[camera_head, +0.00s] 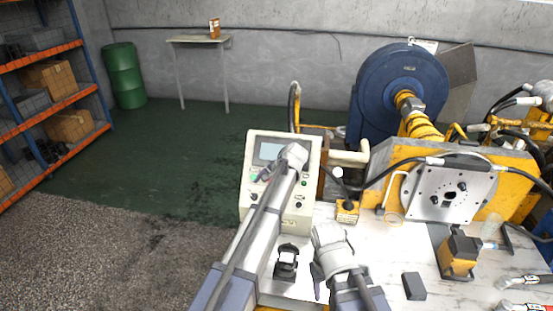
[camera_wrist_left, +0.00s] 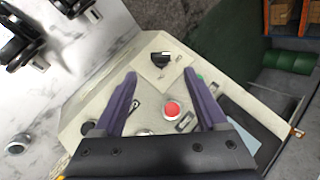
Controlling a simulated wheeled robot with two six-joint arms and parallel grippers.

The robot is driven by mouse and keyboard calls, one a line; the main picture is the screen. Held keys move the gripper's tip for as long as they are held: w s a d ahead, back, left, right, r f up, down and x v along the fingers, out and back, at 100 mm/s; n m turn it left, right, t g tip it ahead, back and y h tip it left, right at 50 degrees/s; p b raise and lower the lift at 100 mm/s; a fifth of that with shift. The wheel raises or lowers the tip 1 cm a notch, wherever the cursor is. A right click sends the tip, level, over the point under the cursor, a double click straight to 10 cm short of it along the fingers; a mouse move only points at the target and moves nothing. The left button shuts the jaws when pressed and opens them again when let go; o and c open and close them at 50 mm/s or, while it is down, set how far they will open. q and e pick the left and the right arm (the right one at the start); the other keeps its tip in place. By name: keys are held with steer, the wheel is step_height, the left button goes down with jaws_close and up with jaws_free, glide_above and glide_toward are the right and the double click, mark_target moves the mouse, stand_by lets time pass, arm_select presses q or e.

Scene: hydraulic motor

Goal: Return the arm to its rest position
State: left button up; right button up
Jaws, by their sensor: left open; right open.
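My left arm reaches up from the bottom in the head view, with its wrist in front of the control box (camera_head: 255,205). In the left wrist view my left gripper (camera_wrist_left: 160,76) is open and empty, its purple fingers spread over the control panel (camera_wrist_left: 95,115). A red button (camera_wrist_left: 172,108) and a black knob (camera_wrist_left: 160,58) show between and beyond the fingers. Contact with the panel cannot be told. My right gripper (camera_head: 317,282) is low over the white table (camera_head: 385,265), open, mostly hidden by its wrist in the head view.
A black fixture (camera_head: 286,263) stands between my arms. A dark block (camera_head: 414,286), a yellow-black device (camera_head: 459,255) and a yellow machine with a metal plate (camera_head: 452,194) stand to the right. A blue motor (camera_head: 398,92) is behind. Open floor lies to the left.

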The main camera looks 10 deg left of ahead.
arm_select(q)
steer(key=s+d+f+g+h, duration=0.1)
steer(key=s+d, duration=0.3)
steer(key=s, duration=0.7)
steer(key=s+d+f+n+g+h, duration=0.1)
steer(key=s+d+h, duration=0.1)
steer(key=s, duration=1)
steer(key=s+d+f+n+h, duration=0.1)
steer(key=s+d, duration=0.4)
steer(key=s, duration=0.7)
steer(key=shift+d+f+g+h, duration=0.3)
steer(key=shift+g+h, duration=0.1)
steer(key=shift+h, duration=0.1)
